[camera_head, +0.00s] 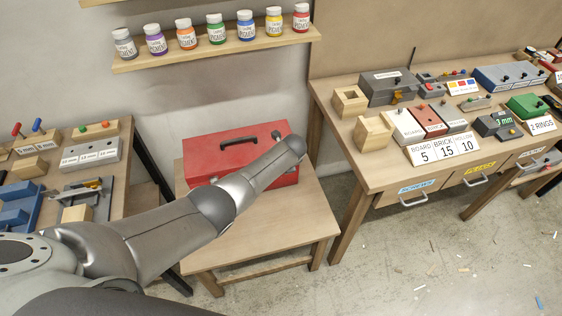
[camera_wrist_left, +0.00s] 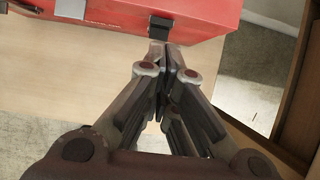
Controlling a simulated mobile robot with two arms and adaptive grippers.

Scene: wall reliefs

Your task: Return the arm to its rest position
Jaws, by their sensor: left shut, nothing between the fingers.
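My left arm (camera_head: 170,232) reaches in from the left across the small wooden table in the head view. Its far end is in front of the red toolbox (camera_head: 218,150), and its gripper is hidden there. In the left wrist view my left gripper (camera_wrist_left: 160,58) is shut and empty. Its fingertips point at the red toolbox (camera_wrist_left: 206,14), just by a dark latch (camera_wrist_left: 159,27) on its front. I cannot tell whether they touch it. The toolbox lid looks closed. My right gripper is not in view.
The toolbox stands on a small wooden table (camera_head: 285,226). A left workbench (camera_head: 118,190) holds blocks and tools. A right workbench (camera_head: 345,108) holds boxes, labels and drawers. A wall shelf (camera_head: 200,53) carries several pigment jars. Open floor lies at the lower right.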

